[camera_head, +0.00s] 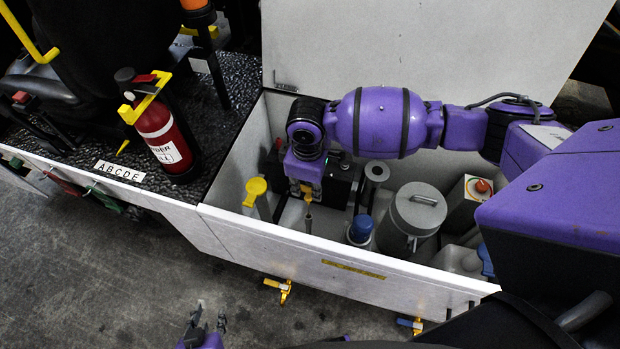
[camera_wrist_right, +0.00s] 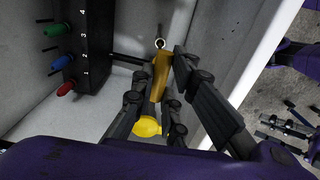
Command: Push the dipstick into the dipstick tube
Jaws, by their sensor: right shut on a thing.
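My right gripper (camera_head: 305,184) reaches down into the white compartment and is shut on the yellow dipstick handle (camera_head: 307,196). In the right wrist view the yellow handle (camera_wrist_right: 160,78) sits between the fingers (camera_wrist_right: 158,92). A small pale ring (camera_wrist_right: 160,43) shows at the handle's far end; I cannot tell whether it is the tube mouth. In the head view a thin upright grey tube (camera_head: 308,222) stands right below the handle. How far the dipstick is inside it is hidden. My left gripper (camera_head: 209,319) is open and empty, low over the floor outside the compartment.
A yellow cap (camera_head: 256,186) stands left of the dipstick. The white front wall (camera_head: 290,243) is close. A fire extinguisher (camera_head: 165,135) stands left.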

